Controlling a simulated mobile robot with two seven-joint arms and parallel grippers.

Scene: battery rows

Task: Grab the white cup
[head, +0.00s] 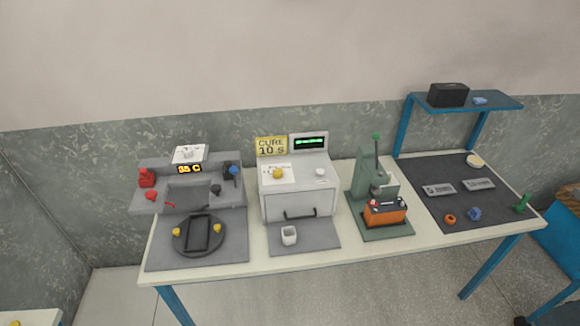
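A small white cup (289,236) stands upright on a grey mat (315,241) in the head view. It is in front of a light grey oven-like box (298,203) with a dark door handle, near the table's front edge. The cup stands apart from other objects, and nothing covers it. Neither of my grippers shows in this view.
A round dark fixture (180,245) lies left of the cup. A green press (362,170) with an orange battery (385,213) stands to the right. A dark mat (440,205) with small parts and a blue shelf (500,101) are farther right.

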